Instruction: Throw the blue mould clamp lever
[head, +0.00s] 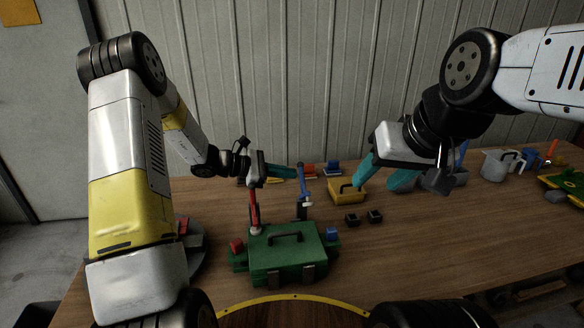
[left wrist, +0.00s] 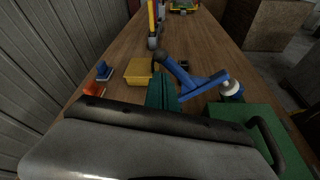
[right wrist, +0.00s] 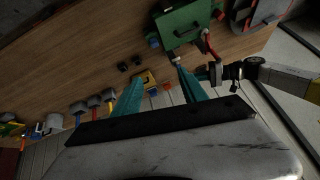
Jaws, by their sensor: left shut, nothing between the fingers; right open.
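The green mould box (head: 288,255) sits on the table with a black handle on its lid. The blue clamp lever (head: 302,186) stands roughly upright at its back right, and a red lever (head: 254,208) stands at its back left. My left gripper (head: 290,177) is shut and empty, its teal fingertips just left of the upper part of the blue lever. In the left wrist view the blue lever (left wrist: 185,78) lies close to the right of the fingers (left wrist: 160,88); I cannot tell whether they touch. My right gripper (head: 383,182) is open and empty, raised right of the lever.
A yellow box (head: 346,192) stands behind and right of the mould, with two small black blocks (head: 364,217) in front of it. Red and blue items stand at the back. A grey jug (head: 494,166) is at the right.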

